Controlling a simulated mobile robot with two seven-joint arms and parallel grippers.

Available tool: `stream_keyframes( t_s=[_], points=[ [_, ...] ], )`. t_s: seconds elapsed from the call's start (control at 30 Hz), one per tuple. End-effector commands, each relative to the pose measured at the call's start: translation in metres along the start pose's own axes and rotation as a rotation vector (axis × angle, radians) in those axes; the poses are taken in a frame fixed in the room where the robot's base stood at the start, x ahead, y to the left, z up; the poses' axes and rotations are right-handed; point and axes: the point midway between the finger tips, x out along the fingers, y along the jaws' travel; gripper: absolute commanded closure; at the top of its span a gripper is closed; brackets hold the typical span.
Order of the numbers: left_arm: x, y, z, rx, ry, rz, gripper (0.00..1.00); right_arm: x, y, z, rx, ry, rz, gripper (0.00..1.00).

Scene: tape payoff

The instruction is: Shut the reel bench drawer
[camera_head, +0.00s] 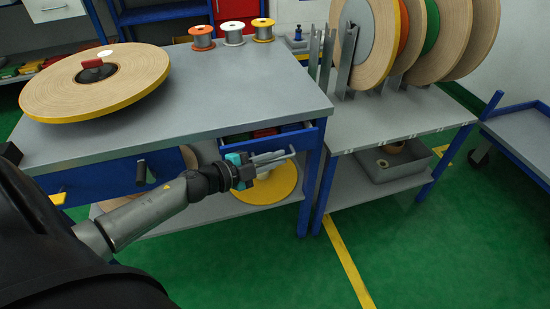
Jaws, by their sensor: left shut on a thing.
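The reel bench (190,112) has a grey top and a blue frame. Its drawer (308,138), under the right part of the top, stands partly open, with red and green items showing inside. My left gripper (279,157) is at the drawer's front, its fingers pointing right. It is shut on what looks like the drawer handle, which the fingers mostly hide. My right gripper is not in view.
A large tape reel (95,82) lies on the bench's left, with several small spools (233,32) at the back. A yellow-rimmed reel (268,187) lies on the lower shelf. A side table (395,118) with upright reels stands right. Green floor in front is clear.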

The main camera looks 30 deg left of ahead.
Motion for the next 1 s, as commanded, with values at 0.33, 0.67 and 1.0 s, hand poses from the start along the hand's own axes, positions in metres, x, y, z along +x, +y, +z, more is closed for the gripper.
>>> stream_keyframes(
  t_s=[0.33,0.67,1.0],
  points=[
    [0.000,0.000,0.000,0.000,0.001,0.000,1.00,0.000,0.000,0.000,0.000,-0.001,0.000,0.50],
    [0.008,-0.012,0.019,0.003,0.000,0.001,1.00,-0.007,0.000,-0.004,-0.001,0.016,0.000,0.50],
    [0.014,-0.026,0.035,0.001,-0.001,-0.001,1.00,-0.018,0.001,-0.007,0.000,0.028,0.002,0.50]
  ],
)
